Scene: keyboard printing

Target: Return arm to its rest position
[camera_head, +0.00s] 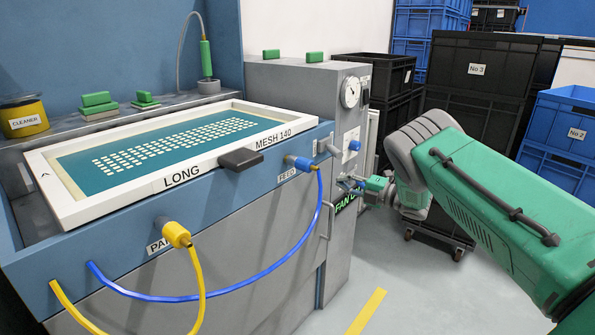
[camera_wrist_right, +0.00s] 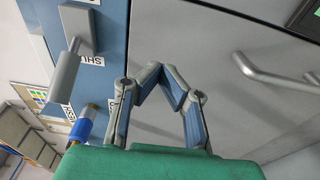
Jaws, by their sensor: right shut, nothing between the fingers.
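My right arm (camera_head: 480,190) is green and grey and comes in from the right in the head view. Its gripper (camera_head: 350,184) is small there, in front of the machine's right end panel near the lit FAN sign. In the wrist view the right gripper (camera_wrist_right: 172,92) is shut and empty, its fingers bent together before a grey panel (camera_wrist_right: 210,60). It appears apart from the grey lever (camera_wrist_right: 66,75) on the blue panel at upper left. My left gripper is not in view.
The printing machine carries a white-framed screen (camera_head: 90,205) marked LONG, MESH 140. Blue (camera_head: 240,285) and yellow (camera_head: 200,285) hoses hang in front. Black crates (camera_head: 470,80) and blue crates (camera_head: 570,125) stand behind my right arm. A door handle (camera_wrist_right: 275,78) is right of the gripper.

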